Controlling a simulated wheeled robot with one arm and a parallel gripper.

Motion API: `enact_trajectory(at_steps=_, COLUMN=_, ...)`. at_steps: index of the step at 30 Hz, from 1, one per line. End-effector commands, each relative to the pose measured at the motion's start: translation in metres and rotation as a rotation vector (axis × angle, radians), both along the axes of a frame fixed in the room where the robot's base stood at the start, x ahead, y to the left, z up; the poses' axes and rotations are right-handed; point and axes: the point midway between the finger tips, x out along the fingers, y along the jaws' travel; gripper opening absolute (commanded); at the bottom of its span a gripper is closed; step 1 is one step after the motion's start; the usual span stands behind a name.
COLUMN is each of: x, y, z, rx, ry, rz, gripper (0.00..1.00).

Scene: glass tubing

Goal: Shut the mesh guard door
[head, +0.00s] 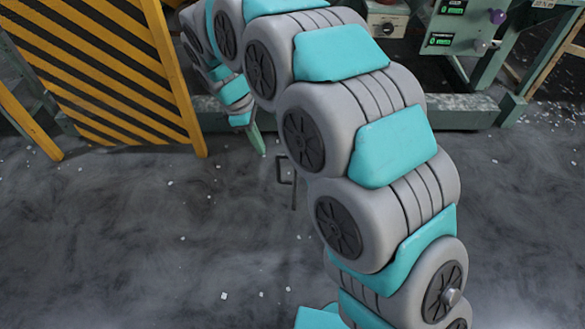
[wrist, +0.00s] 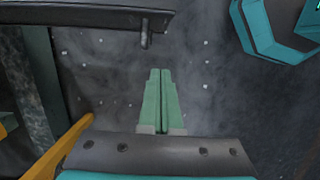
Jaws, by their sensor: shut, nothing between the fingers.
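A yellow-and-black striped panel (head: 95,65) stands at the upper left of the head view and looks like the guard door. It is swung at an angle, and no mesh shows clearly. My gripper (head: 262,152) points down just right of its right edge, apart from it, partly hidden by my arm. In the wrist view, my gripper's green fingers (wrist: 161,72) are together and empty above the grey floor. A dark bar (wrist: 85,17) with a short peg crosses the upper left there, beyond the fingertips; I cannot tell if it belongs to the door.
A green machine frame (head: 465,112) runs behind my arm, with small green displays (head: 440,40) and knobs at the upper right. A thin dark bracket (head: 286,180) shows beside my arm. A yellow strip (wrist: 58,148) lies lower left in the wrist view. The floor (head: 150,245) at left is open.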

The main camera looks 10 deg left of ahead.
Motion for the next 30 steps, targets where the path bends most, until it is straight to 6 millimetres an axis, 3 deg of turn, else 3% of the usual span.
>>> enact_trajectory(at_steps=5, x=-0.001, y=-0.006, z=-0.020, rx=-0.004, ry=0.006, rz=0.000, gripper=0.00)
enact_trajectory(at_steps=17, x=0.002, y=-0.025, z=-0.096, rx=-0.006, ry=0.007, rz=-0.003, gripper=0.00)
enact_trajectory(at_steps=24, x=0.007, y=-0.055, z=-0.096, rx=0.002, ry=0.002, rz=-0.005, gripper=0.00)
enact_trajectory(at_steps=30, x=0.009, y=-0.064, z=-0.096, rx=0.000, ry=0.002, rz=-0.004, gripper=0.00)
